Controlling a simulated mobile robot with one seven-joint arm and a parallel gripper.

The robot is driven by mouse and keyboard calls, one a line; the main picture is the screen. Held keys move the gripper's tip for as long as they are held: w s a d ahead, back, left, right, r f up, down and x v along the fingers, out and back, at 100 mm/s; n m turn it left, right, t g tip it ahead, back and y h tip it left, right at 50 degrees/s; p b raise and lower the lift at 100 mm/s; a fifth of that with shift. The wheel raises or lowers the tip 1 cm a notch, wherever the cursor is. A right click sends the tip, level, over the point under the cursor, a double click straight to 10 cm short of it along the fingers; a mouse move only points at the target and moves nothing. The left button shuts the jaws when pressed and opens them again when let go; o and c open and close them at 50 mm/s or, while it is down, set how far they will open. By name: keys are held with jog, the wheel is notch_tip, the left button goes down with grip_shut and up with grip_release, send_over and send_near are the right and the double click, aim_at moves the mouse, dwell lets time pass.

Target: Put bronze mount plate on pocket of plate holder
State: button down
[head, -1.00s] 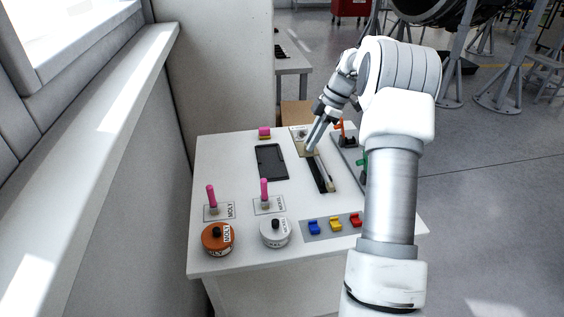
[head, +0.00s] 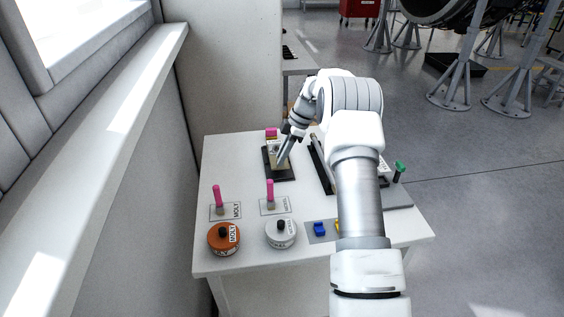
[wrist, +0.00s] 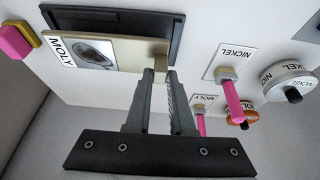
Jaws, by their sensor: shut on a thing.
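My gripper (head: 282,163) is shut on the bronze mount plate (head: 272,157), gripping it at its block-like tab. In the wrist view, the gripper (wrist: 160,75) holds the tan plate (wrist: 128,52), which has a grey oval area and a MOLY label at its left end. The plate holder (head: 281,178) is a dark rectangular tray on the white table. It also shows in the wrist view (wrist: 165,20), with its recess partly hidden by the plate. The plate is over part of the holder; I cannot tell whether they touch.
Pink-handled brushes (head: 217,196) and (head: 270,192), an orange MOLY jar (head: 224,239) and a white jar (head: 281,233) stand at the table's front. A pink and yellow block (head: 271,133) is behind the holder. A long black slotted tray (head: 320,165) lies to its right.

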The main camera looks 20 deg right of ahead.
jog(key=shift+f, duration=1.3)
jog(key=shift+f, duration=0.1)
jog(key=c, duration=0.8)
grip_release()
